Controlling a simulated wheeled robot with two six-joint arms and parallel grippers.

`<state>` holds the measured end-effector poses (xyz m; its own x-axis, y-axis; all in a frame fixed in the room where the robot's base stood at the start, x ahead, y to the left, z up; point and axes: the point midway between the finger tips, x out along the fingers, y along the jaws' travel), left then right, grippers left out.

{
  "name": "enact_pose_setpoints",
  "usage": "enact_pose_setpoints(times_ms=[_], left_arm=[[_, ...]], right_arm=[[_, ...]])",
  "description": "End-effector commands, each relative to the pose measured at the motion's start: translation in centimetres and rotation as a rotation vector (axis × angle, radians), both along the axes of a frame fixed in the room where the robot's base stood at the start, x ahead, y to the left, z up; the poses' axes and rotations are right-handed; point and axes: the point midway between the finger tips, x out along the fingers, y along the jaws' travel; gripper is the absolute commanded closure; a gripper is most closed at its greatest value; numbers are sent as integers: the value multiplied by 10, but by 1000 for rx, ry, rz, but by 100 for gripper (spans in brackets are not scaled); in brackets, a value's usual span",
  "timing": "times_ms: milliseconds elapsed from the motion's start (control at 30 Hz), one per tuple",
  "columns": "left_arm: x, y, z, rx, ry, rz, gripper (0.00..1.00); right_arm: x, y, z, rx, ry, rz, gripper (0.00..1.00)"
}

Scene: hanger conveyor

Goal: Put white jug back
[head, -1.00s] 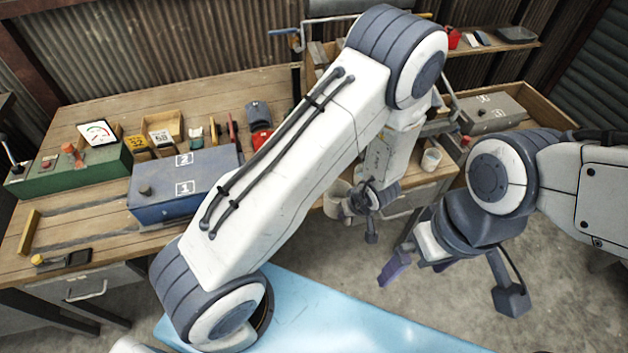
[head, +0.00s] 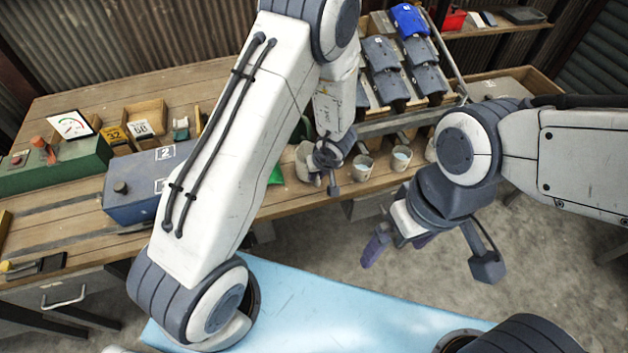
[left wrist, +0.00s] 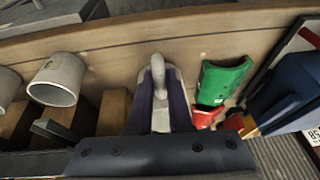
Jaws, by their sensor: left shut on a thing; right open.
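The white jug (head: 304,162) is at the front part of the wooden bench, left of the small cups. My left gripper (head: 330,157) is at its right side and shut on it. In the left wrist view the purple fingers (left wrist: 160,105) close around a pale part of the jug (left wrist: 158,72), seemingly its handle. Most of the jug's body is hidden there. I cannot tell whether its base touches the bench. My right gripper (head: 400,240) is open and empty, in front of the bench above the floor.
Pale cups (head: 362,167) (head: 400,158) stand right of the jug; one shows in the left wrist view (left wrist: 58,80). A green piece (head: 276,173) lies to its left, near the blue box (head: 150,185). A rack of grey-blue bins (head: 385,72) rises behind.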

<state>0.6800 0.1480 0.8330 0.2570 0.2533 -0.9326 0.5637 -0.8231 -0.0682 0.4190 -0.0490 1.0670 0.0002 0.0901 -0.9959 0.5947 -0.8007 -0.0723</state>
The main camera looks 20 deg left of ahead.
Motion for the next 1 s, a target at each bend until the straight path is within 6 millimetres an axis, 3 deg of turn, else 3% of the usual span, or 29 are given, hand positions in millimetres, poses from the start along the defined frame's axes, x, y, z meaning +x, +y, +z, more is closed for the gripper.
enact_pose_setpoints(times_ms=[100,533,567,600,1000], left_arm=[[1,-1,-10,0,-2,0,100],[1,-2,-12,0,-1,-2,100],[1,-2,-11,0,-1,-2,71],[1,-2,-11,0,-1,-2,55],[1,-2,-5,0,-3,-1,52]], right_arm=[[0,0,-12,0,0,0,0],[0,0,-13,1,-1,0,0],[0,0,-12,1,-1,0,0],[0,0,-12,1,-1,0,0],[0,0,-8,1,-1,0,0]])
